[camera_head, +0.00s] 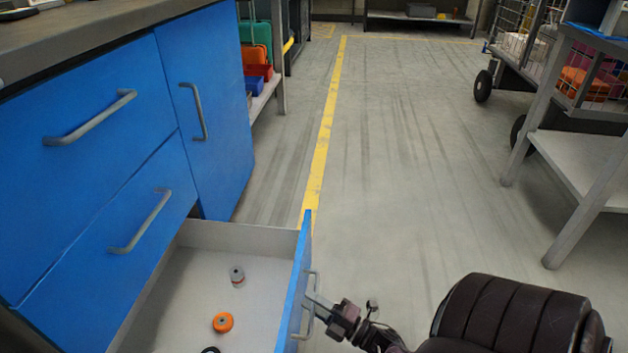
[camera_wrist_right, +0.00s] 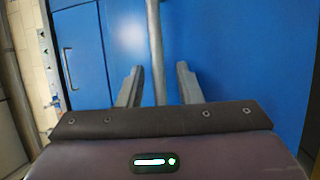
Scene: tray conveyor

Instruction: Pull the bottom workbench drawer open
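The bottom workbench drawer (camera_head: 205,300) stands pulled out a long way, its pale inside showing. Its blue front (camera_head: 294,290) carries a grey bar handle (camera_head: 309,305), which also shows in the wrist view (camera_wrist_right: 156,45). My right gripper (camera_head: 320,301) is at this handle. In the wrist view, the fingers of my right gripper (camera_wrist_right: 158,82) stand apart on either side of the bar, with visible gaps between bar and fingers. My left gripper is not in view.
Closed blue fronts (camera_head: 90,230) are at left. A metal table (camera_head: 580,165) and wire cart stand right; the floor between is clear.

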